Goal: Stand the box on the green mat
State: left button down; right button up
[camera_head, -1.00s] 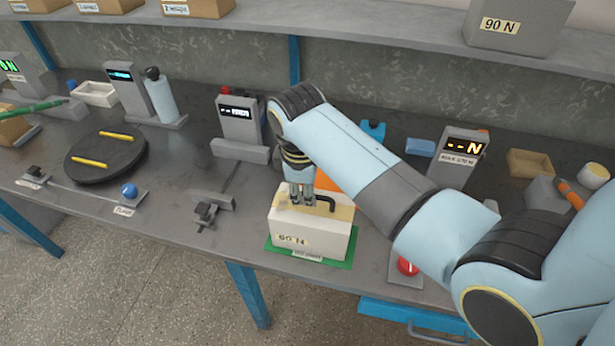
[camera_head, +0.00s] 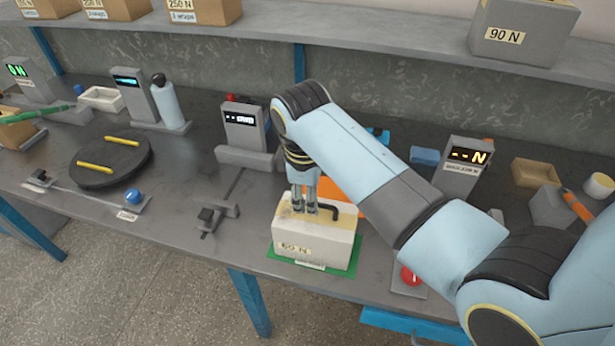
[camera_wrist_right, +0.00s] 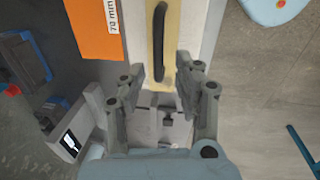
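The pale box (camera_head: 325,243) with a "60 N" label and a dark handle (camera_head: 329,216) on top stands upright on the green mat (camera_head: 351,263). The mat shows along the box's front and right edges. My right gripper (camera_head: 305,211) points down over the left part of the box top, beside the handle. In the right wrist view the box's yellowish top and dark handle (camera_wrist_right: 159,40) lie beyond the fingertips. The two fingers are spread apart, with nothing between them. My left gripper is out of view.
An orange block (camera_wrist_right: 95,30) marked "70 mm" lies close to the box. A red button (camera_head: 409,276) is right of the mat. A display stand (camera_head: 242,128) and small clamp (camera_head: 212,215) are left of the box. A dark turntable (camera_head: 115,172) stands further left.

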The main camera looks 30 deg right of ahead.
notch_tip(320, 180, up, 10)
jog(key=a, duration=0.1)
jog(key=shift+s+b, duration=0.45)
jog(key=shift+a, duration=0.1)
